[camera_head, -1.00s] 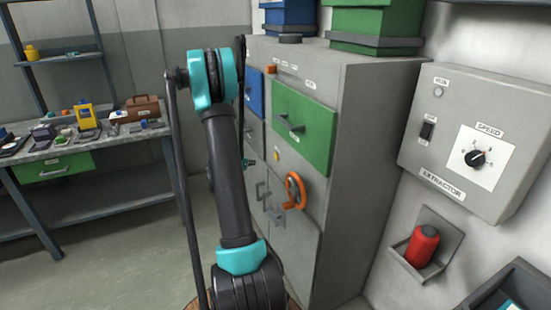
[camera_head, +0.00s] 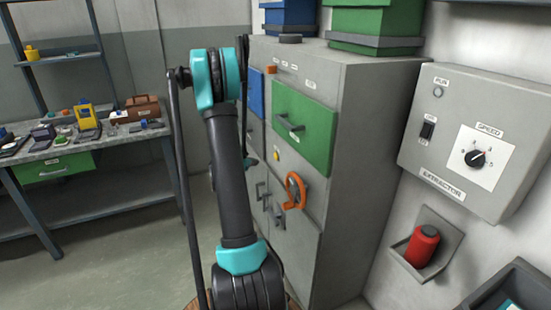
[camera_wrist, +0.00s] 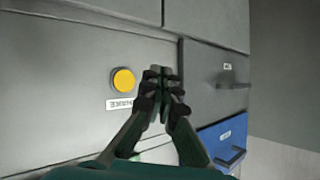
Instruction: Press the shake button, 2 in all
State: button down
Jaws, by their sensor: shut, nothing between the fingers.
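The shake button is a round yellow button (camera_wrist: 123,80) in a dark ring on the grey cabinet front. A white label (camera_wrist: 120,104), upside down in the wrist view, lies beside it. The button also shows in the head view (camera_head: 276,155), just right of my arm. My gripper (camera_wrist: 161,74) is shut and empty. In the wrist view its fingertips appear to the right of the button, over the panel. Whether they touch the panel cannot be told. In the head view my arm hides most of the gripper.
The cabinet (camera_head: 366,170) has a green drawer (camera_head: 310,128), a blue drawer (camera_head: 256,92) and an orange handwheel (camera_head: 296,190). An extractor box (camera_head: 455,150) and a red canister (camera_head: 422,246) are on the right wall. A cluttered bench (camera_head: 100,150) stands left, with open floor before it.

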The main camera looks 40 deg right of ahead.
jog(key=s+d, duration=0.1)
jog(key=d, duration=0.5)
jog(key=shift+s+d, duration=0.25)
jog(key=shift+d, duration=0.1)
jog(key=shift+d, duration=0.1)
dwell(1.1)
jog(key=shift+s+d, duration=0.15)
jog(key=shift+d, duration=0.15)
jog(key=shift+d, duration=0.45)
dwell(0.7)
jog(key=shift+a, duration=0.85)
jog(key=shift+w+a, duration=0.25)
jog(key=shift+a, duration=0.55)
jog(key=shift+w+a, duration=0.2)
jog(key=shift+a, duration=0.65)
jog(key=shift+w+a, duration=0.25)
jog(key=shift+a, duration=0.55)
